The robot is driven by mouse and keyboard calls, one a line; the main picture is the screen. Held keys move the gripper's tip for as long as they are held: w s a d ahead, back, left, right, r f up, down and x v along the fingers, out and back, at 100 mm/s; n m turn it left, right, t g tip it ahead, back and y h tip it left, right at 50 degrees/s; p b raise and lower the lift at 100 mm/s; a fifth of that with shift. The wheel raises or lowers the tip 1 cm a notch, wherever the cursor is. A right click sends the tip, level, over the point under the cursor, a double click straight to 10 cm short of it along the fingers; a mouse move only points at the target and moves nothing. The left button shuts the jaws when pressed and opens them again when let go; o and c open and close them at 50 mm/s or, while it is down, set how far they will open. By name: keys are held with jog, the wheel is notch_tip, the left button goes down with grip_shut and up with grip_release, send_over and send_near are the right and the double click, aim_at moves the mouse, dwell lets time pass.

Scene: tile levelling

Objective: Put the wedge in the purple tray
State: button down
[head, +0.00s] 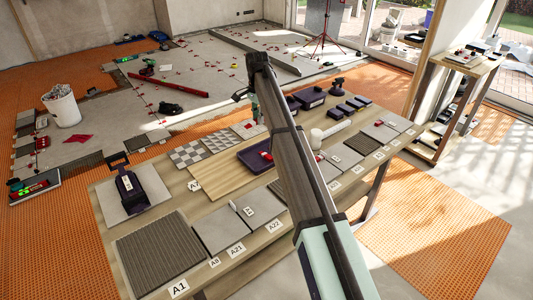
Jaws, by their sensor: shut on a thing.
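The purple tray (246,160) lies on the long work table, left of my arm, and the arm hides its right part. A small red piece (266,156) shows at the tray, too small to tell what it is or whether it lies inside. My arm crosses the middle of the view. A dark part of my gripper (242,95) shows at its far end, above and beyond the table. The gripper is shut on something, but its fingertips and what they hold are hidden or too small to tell. I cannot pick out the wedge for sure.
The table's front edge carries labelled tiles, such as a ribbed grey one (160,252). A dark trowel-like tool (128,186) lies at the left. A white mallet (328,132) and several purple boxes (312,97) lie to the right. A white bucket (61,106) stands on the floor.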

aim_at(259, 160)
notch_tip(259, 160, down, 19)
jog(key=p, duration=0.3)
jog(key=shift+a+f, duration=0.1)
jog(key=shift+f, duration=0.1)
jog(key=c, duration=1)
grip_release()
jog(key=shift+c, duration=0.2)
notch_tip(259, 160, up, 12)
jog(key=b, duration=0.2)
